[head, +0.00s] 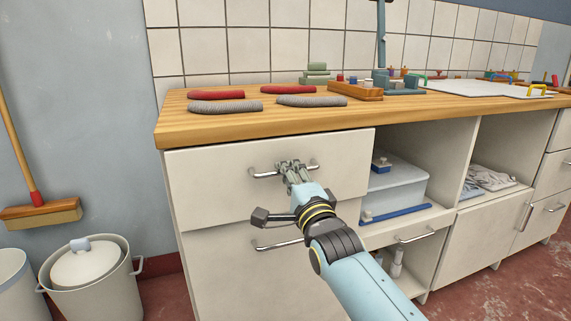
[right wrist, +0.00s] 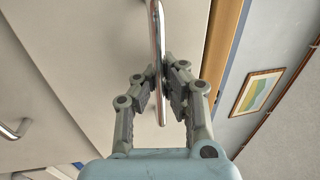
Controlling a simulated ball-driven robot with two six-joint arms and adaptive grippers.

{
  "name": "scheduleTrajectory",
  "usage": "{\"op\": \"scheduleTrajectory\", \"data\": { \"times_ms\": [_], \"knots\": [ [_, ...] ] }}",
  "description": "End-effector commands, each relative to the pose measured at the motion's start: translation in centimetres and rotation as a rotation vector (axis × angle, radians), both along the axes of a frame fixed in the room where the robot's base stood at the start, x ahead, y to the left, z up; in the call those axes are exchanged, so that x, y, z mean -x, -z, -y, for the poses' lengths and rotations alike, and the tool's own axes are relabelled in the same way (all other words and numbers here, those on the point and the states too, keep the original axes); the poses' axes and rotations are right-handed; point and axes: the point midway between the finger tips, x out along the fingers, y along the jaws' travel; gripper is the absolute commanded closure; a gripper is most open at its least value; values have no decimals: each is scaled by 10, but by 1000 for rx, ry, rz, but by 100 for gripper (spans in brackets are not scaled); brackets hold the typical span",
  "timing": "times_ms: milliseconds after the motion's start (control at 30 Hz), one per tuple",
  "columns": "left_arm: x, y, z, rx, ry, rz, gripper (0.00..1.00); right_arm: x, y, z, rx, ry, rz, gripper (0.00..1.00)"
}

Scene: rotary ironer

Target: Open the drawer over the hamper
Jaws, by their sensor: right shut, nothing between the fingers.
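The drawer (head: 220,190) is the upper cream front at the left end of the counter, with a metal bar handle (head: 262,174). It looks shut or nearly so; I cannot tell if there is a small gap. Below it is a larger front (head: 225,275), which may be the hamper, with its own bar handle (head: 278,245). My right gripper (head: 288,165) is at the drawer handle, its fingers shut with nothing held. In the right wrist view the handle bar (right wrist: 157,40) runs past the fingertips (right wrist: 160,75). My left gripper is out of view.
The wooden worktop (head: 300,118) above carries red and grey rolls and a wooden tray. An open shelf to the right holds a pale box (head: 395,185). A lidded bin (head: 88,275) and a broom (head: 40,212) stand at the left.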

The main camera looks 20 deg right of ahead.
Motion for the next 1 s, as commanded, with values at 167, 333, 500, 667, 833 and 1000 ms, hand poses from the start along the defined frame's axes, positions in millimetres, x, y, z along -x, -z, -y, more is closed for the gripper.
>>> {"op": "scheduleTrajectory", "data": {
  "times_ms": [167,333,500,667,833,1000],
  "knots": [
    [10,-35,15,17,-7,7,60,43,-7,1,0,0,-10,100],
    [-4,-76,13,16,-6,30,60,100,-8,3,2,0,-13,100],
    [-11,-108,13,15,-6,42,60,160,-6,6,0,0,-12,100],
    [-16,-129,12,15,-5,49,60,212,-3,7,2,-1,-11,100],
    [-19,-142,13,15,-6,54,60,256,-1,9,2,-1,-11,100],
    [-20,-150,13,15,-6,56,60,286,0,10,1,0,-10,100]
  ]
}}
